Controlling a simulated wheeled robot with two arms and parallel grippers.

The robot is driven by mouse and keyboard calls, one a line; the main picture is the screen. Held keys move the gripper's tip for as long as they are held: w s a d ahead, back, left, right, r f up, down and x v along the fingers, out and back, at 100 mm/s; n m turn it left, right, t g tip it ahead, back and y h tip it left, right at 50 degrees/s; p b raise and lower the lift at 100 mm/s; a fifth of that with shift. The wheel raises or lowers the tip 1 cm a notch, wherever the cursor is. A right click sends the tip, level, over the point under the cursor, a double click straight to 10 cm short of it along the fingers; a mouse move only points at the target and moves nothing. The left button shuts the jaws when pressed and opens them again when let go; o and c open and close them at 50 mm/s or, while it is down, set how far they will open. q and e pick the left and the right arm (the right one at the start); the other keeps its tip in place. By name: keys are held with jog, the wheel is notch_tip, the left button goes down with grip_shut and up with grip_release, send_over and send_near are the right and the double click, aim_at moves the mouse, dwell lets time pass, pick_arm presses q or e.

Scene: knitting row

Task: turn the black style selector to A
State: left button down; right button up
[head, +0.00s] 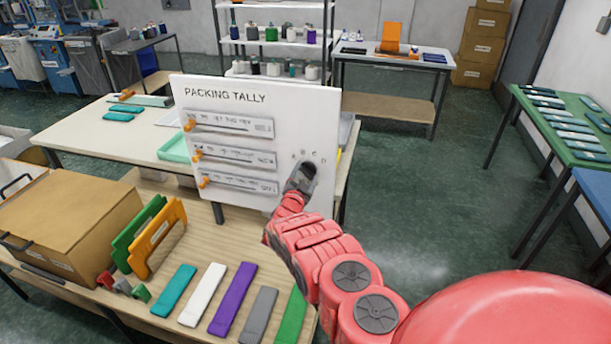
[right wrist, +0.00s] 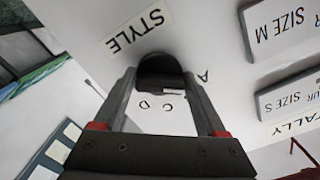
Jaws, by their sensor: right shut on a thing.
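The black style selector (head: 309,168) is a round knob on the right side of the white packing tally board, with small letters in an arc above it. In the right wrist view the selector (right wrist: 160,70) sits between my fingertips, beside the STYLE label (right wrist: 137,30). The letters A, C and D show there, upside down; B is hidden. My right gripper (head: 300,183) reaches the board and is shut on the selector; its two fingers (right wrist: 162,84) lie on either side of it. I cannot tell which letter the selector points at. My left gripper is not in view.
The white board (head: 230,92) stands on the wooden table and carries several sliders with orange knobs (head: 189,125). A cardboard box (head: 70,215), green and orange frames and several coloured strips (head: 232,298) lie in front of it.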

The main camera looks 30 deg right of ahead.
jog(key=o, duration=1.3)
jog(key=shift+w, duration=0.1)
jog(key=shift+a, duration=0.1)
jog(key=v, duration=0.3)
jog(key=shift+b, duration=0.3)
jog(key=s+a+r+p, duration=0.1)
jog(key=p, duration=0.9)
send_near(305, 173)
jog(key=f+v, duration=0.1)
jog(key=v, duration=0.4)
jog(key=shift+v, duration=0.8)
jog(key=shift+w+a+f, duration=0.1)
